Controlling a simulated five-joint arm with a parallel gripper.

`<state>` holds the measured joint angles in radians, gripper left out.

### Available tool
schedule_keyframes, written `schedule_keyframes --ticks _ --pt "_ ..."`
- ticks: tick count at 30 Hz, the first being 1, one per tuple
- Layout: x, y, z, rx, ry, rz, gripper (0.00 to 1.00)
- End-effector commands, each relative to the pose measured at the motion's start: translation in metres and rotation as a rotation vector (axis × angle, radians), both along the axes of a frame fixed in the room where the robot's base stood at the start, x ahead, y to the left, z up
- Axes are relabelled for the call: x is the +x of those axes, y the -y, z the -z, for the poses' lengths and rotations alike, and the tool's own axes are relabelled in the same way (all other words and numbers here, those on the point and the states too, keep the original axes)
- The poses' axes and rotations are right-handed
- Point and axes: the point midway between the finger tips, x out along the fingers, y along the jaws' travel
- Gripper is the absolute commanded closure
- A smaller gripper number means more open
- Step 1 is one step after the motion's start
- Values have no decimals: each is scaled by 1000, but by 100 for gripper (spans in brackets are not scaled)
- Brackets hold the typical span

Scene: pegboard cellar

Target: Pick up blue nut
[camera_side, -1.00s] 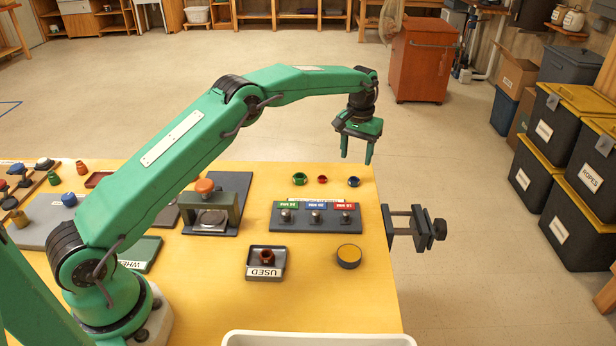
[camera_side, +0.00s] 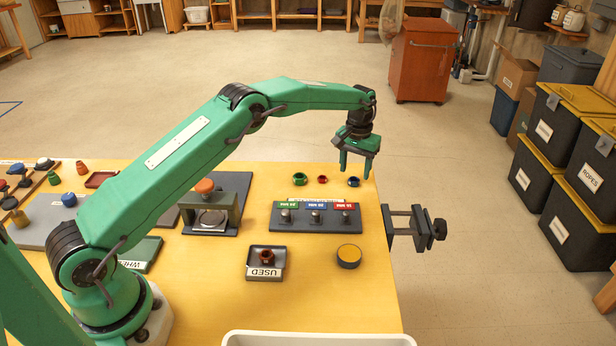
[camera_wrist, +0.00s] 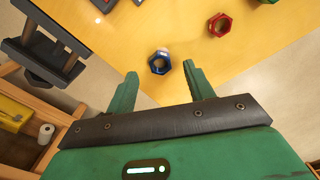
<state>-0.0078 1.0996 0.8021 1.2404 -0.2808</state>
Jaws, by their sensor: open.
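The blue nut (camera_side: 353,182) lies on the yellow table near its far right corner. It also shows in the wrist view (camera_wrist: 159,65), ahead of and between my fingers. My gripper (camera_side: 356,173) is open and empty, with its fingers pointing down above the blue nut. In the wrist view my gripper (camera_wrist: 160,80) shows its two green fingers spread wide, with the nut apart from both. From the side, the exact height of the fingertips over the nut is hard to tell.
A red nut (camera_side: 322,180) and a green nut (camera_side: 300,179) lie to the left of the blue nut. A rack with three pegs and coloured labels (camera_side: 315,227) stands nearer the camera. A dark vise (camera_side: 413,229) sticks out from the table's right edge.

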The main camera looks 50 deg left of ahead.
Motion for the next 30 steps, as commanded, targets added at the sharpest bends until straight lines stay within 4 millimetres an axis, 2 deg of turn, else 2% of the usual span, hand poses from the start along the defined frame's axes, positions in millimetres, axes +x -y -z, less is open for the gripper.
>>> schedule_keyframes --ticks 4,9,24,25,30 --pt "0 0 18 0 -2 0 47" --pt "0 0 29 0 0 0 47" --pt "0 0 30 0 1 0 47" --pt "0 0 30 0 1 0 49" --pt "0 0 30 0 1 0 83"
